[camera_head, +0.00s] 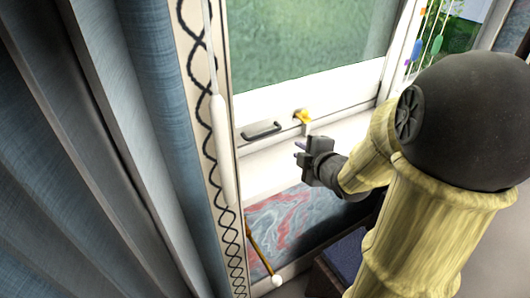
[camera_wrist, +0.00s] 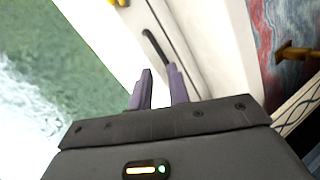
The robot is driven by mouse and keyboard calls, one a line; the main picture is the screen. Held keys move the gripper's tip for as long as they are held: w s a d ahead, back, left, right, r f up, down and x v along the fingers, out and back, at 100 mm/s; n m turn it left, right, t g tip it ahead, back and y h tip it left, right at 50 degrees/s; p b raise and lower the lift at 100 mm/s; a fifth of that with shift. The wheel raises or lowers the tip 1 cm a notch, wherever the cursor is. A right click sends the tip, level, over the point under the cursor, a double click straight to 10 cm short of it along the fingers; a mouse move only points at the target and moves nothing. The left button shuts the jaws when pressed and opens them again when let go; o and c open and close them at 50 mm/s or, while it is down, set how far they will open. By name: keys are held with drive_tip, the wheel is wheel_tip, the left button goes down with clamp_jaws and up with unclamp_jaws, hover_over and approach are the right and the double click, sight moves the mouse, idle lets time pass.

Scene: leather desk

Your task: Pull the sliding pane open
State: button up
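The sliding pane (camera_head: 305,45) has greenish glass in a white frame. A dark bar handle (camera_head: 262,130) sits on its lower rail, left of a yellow latch (camera_head: 303,116). My gripper (camera_head: 299,151) is in front of the lower rail, to the right of and below the handle in the head view. In the wrist view its two purple-grey fingers (camera_wrist: 158,85) are apart with nothing visible between them. The handle (camera_wrist: 156,47) shows just beyond the fingertips there. I see no clear contact with it. The pane's glass (camera_wrist: 50,70) fills the wrist view's left side.
A patterned trim strip (camera_head: 205,110) and blue-grey curtain (camera_head: 130,150) stand on the left, with a white hanging rod (camera_head: 222,150). Below the white sill lies a marbled surface (camera_head: 300,222). Hanging coloured ornaments (camera_head: 417,48) are at the upper right.

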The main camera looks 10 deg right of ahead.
sight(266, 135)
drive_tip(key=n+b, duration=0.1)
drive_tip(key=f+n+t+y+b, duration=0.1)
drive_tip(key=n, duration=0.1)
drive_tip(key=f+n+y+b, duration=0.1)
drive_tip(key=b, duration=0.1)
drive_tip(key=shift+a+f+n+t, duration=0.1)
drive_tip(key=shift+a+n+t, duration=0.25)
drive_tip(key=shift+n+t, duration=0.05)
drive_tip(key=shift+w+p, duration=0.1)
drive_tip(key=shift+p, duration=0.3)
drive_tip(key=p+x, duration=0.2)
drive_tip(key=x, duration=0.3)
drive_tip(key=p+x, duration=0.2)
drive_tip(key=x, duration=0.4)
drive_tip(key=p+x, duration=0.3)
drive_tip(key=x, duration=0.3)
drive_tip(key=shift+a, duration=0.3)
drive_tip(key=shift+c, duration=0.5)
clamp_jaws()
